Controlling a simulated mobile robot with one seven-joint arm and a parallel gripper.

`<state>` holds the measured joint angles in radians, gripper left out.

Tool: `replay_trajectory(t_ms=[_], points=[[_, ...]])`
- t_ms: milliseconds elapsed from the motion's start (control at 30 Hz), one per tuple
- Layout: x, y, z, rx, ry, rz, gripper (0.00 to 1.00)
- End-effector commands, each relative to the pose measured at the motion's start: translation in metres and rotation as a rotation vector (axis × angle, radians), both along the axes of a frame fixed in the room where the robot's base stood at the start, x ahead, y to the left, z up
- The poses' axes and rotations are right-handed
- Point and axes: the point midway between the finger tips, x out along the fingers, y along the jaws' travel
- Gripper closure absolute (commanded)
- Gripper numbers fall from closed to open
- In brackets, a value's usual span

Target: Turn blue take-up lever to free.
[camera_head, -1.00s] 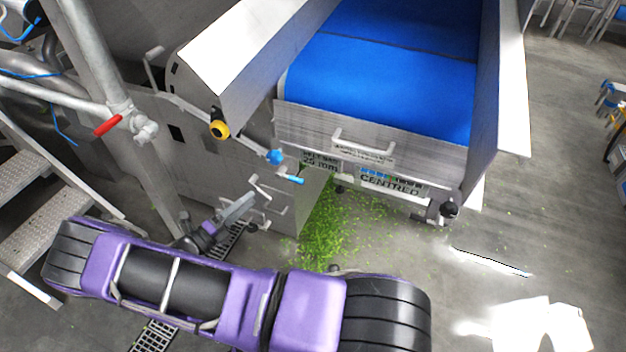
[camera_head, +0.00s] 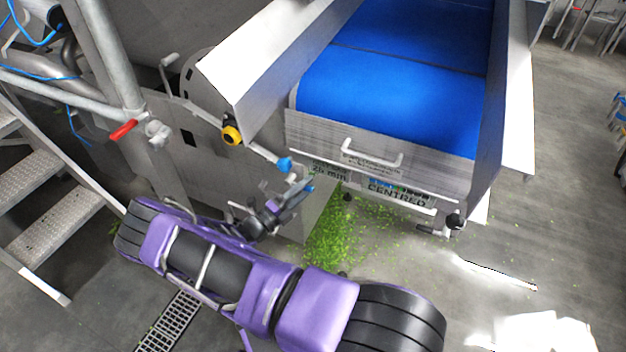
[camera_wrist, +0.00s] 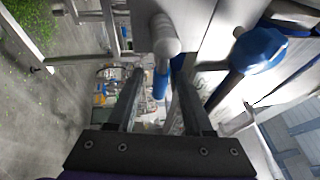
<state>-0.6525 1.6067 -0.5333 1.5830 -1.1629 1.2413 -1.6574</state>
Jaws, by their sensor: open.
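The blue-ended take-up lever (camera_head: 309,188) sits below the front left corner of the conveyor, beside the "25 mm" label. My gripper (camera_head: 298,193) is open and reaches up to it from the lower left, partly covering it. In the wrist view, a blue grip (camera_wrist: 161,83) shows between the two open fingers (camera_wrist: 158,76), near the left one. The fingers are not closed on it. I cannot tell whether either touches it. A round blue knob (camera_head: 285,164) is just above the lever; in the wrist view it is at the upper right (camera_wrist: 260,50).
A pale rounded handle (camera_wrist: 165,42) is close above the fingers in the wrist view. A yellow-and-black button (camera_head: 231,135) and red valve handle (camera_head: 124,130) are to the left. The tray handle (camera_head: 372,158) and "CENTRED" label (camera_head: 397,193) are to the right. Green scraps litter the floor.

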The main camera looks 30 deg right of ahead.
Motion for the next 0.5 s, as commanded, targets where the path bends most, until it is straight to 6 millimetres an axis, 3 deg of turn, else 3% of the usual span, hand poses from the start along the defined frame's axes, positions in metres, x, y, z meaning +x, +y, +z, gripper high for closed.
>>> replay_trajectory(t_ms=[200, 500], points=[[0.006, -0.024, 0.005, 0.0, 0.0, -0.001, 0.49], [0.008, -0.029, 0.005, 0.001, 0.0, 0.001, 0.49]])
